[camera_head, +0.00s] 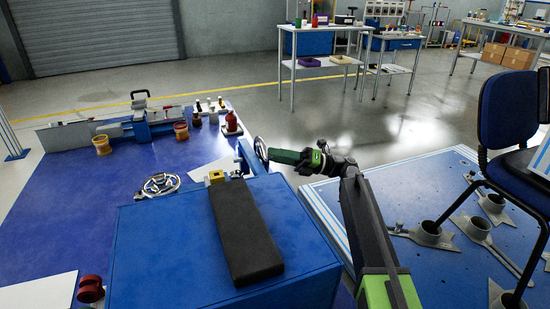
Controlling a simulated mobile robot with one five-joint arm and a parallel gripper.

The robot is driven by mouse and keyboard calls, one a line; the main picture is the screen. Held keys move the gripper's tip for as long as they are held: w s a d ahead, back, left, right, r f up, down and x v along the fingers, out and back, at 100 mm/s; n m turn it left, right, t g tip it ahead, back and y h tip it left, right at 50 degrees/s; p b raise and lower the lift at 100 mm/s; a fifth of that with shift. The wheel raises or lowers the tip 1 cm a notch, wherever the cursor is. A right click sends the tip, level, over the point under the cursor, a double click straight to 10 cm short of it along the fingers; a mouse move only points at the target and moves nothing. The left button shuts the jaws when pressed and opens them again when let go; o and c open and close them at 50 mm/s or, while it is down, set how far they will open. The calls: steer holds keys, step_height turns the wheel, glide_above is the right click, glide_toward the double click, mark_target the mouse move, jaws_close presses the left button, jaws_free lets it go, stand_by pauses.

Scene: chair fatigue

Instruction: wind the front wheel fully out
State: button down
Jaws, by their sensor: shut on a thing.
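A grey upright handwheel (261,149) stands at the far right corner of the blue box-shaped machine, seen nearly edge-on. My gripper (270,153) reaches it from the right, with its green body level and its tip at the wheel's rim. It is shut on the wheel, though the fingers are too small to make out. A second silver handwheel (161,185) lies flatter beyond the machine's left far edge, apart from my gripper. The frame does not show which wheel is called the front one.
A black pad (243,230) lies on the blue machine top (160,250). A blue bench (75,190) behind holds a vice-like fixture, bottles and cups. A blue platform (420,200) with metal feet and a chair (505,120) stands right. Grey floor lies beyond.

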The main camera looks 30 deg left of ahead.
steer(key=shift+w+a+n+g+h+b, duration=0.1)
steer(key=shift+n+g+h+b, duration=0.6)
steer(key=shift+n, duration=2.2)
steer(key=shift+w+a+n+g+h+b, duration=0.15)
steer(key=shift+n+g+h, duration=0.7)
steer(key=shift+n+g, duration=1.45)
steer(key=shift+n+g+h+b, duration=0.5)
steer(key=shift+n+h, duration=0.25)
steer(key=shift+n, duration=3.05)
steer(key=shift+f, duration=0.1)
steer(key=c, duration=1)
jaws_free()
